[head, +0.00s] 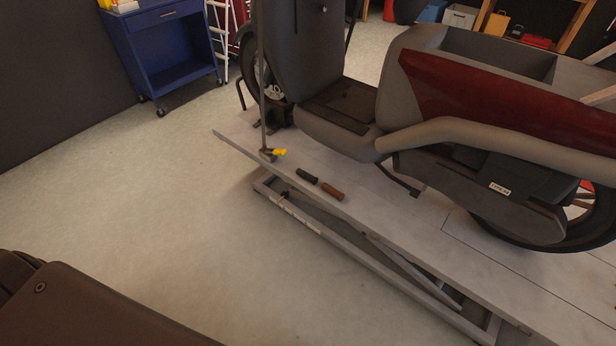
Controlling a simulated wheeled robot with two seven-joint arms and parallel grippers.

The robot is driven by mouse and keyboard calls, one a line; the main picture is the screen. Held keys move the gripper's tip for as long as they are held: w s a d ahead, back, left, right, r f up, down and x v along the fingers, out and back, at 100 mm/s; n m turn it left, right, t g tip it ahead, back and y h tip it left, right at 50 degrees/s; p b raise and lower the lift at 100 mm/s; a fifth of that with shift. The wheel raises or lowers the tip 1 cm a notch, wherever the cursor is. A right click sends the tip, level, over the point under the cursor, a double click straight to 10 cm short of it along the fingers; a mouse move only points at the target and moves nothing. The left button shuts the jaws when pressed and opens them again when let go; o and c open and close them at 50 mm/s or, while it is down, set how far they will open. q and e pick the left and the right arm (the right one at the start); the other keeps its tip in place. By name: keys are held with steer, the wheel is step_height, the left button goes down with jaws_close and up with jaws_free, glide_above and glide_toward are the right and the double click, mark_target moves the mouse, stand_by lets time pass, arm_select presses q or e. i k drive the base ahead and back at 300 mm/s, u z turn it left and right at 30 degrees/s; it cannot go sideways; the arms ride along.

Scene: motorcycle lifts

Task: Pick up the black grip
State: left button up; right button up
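The black grip (307,176) is a short dark cylinder lying on the light grey platform of the motorcycle lift (230,137), near its left edge. A brown grip (332,191) lies just to its right, almost end to end with it. Neither of my grippers shows in the head view, and nothing is touching the black grip.
A red and grey scooter (440,90) stands on the lift, behind the grips. A yellow item (279,152) sits by an upright post on the platform. A blue cart (160,45) stands at the back left. The floor left of the lift is clear.

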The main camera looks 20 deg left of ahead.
mark_target(309, 177)
steer(key=u, duration=0.7)
steer(key=i, duration=1.6)
steer(key=z, duration=1.4)
